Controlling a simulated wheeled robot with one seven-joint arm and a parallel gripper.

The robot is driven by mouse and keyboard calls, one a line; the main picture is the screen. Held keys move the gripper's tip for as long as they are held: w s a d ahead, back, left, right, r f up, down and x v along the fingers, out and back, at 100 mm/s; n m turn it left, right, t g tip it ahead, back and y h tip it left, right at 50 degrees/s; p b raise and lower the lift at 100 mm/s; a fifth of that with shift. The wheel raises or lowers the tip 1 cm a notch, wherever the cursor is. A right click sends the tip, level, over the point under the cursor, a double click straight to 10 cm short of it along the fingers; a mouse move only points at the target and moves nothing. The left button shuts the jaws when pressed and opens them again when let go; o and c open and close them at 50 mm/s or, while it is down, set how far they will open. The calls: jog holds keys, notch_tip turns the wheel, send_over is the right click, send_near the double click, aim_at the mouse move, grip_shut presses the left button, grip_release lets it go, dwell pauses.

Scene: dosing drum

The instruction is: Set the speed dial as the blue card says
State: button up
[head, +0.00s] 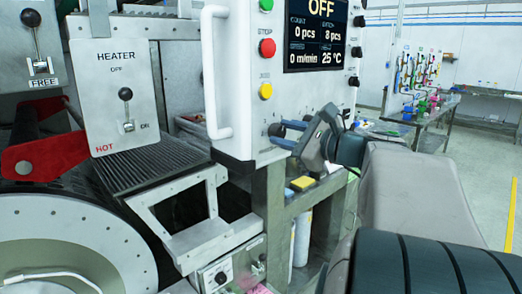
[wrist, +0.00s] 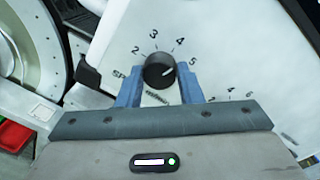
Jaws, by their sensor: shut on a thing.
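The speed dial (wrist: 157,71) is a round black knob on a white panel face in the wrist view. Printed numbers 2, 3, 4 and 5 arc around its top and right. A pale pointer mark on the knob appears to point right and slightly up, toward the 5. My gripper (wrist: 158,80) has its blue fingers on either side of the knob, shut on it. I see no blue card in either view.
The panel display (head: 318,32) reads OFF. Red (head: 267,48) and yellow (head: 265,91) buttons and a white handle (head: 214,75) are on the panel's left. A heater lever (head: 126,110) stands farther left. A second numbered scale (wrist: 230,98) lies right of the dial.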

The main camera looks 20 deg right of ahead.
jog(key=shift+f+n+b, duration=0.1)
jog(key=shift+n+b, duration=1.4)
jog(key=shift+b, duration=0.3)
jog(key=o, duration=1)
jog(key=b+v, duration=0.1)
jog(key=v, duration=1.2)
jog(key=shift+s+d, duration=0.1)
jog(key=shift+s, duration=0.3)
